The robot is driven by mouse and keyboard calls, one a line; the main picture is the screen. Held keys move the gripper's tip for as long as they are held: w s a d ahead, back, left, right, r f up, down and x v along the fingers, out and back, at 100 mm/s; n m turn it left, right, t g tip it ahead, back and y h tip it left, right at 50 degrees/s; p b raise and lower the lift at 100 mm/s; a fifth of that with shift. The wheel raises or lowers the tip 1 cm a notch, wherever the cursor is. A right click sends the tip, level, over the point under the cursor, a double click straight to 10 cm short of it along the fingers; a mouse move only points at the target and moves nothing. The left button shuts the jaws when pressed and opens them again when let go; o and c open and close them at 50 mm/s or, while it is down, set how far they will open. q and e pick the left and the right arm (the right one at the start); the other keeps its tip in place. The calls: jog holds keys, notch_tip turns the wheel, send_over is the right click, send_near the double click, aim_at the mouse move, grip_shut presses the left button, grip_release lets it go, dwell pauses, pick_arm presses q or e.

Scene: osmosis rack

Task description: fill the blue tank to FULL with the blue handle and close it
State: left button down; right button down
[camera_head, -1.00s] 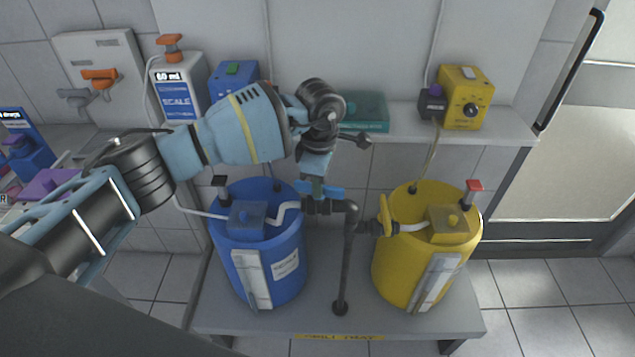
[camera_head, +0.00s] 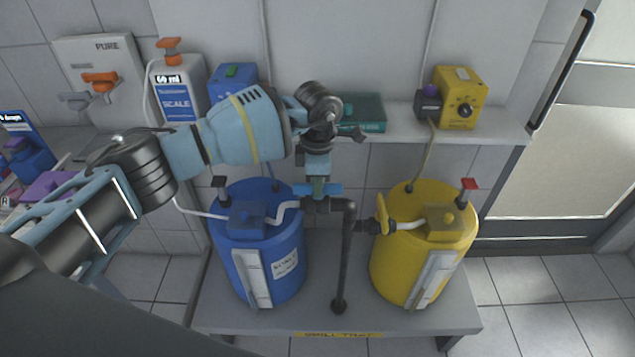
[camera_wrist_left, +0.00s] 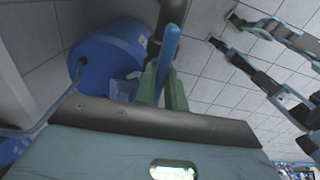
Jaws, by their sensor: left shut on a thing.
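The blue tank (camera_head: 288,245) stands on the tray at the middle left, with a pale level strip (camera_head: 253,278) on its front. Its fill level is too small to read. The blue handle (camera_head: 329,189) sits on the dark pipe above and right of the tank, lying crosswise. My left gripper (camera_head: 318,186) points down at the handle and is shut on it. In the left wrist view the blue handle (camera_wrist_left: 168,50) stands between the greenish fingers, and the blue tank (camera_wrist_left: 100,52) shows behind.
A yellow tank (camera_head: 400,262) with a yellow handle (camera_head: 382,214) stands right of the dark standpipe (camera_head: 346,255). A shelf behind holds a blue box (camera_head: 232,82), a teal box (camera_head: 365,112) and a yellow box (camera_head: 463,98). A spill tray (camera_head: 320,318) lies below.

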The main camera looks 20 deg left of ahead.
pick_arm(q)
jog(key=c, duration=1.5)
grip_release()
jog(key=shift+o, duration=0.2)
jog(key=shift+r, duration=0.1)
jog(key=shift+r, duration=3.8)
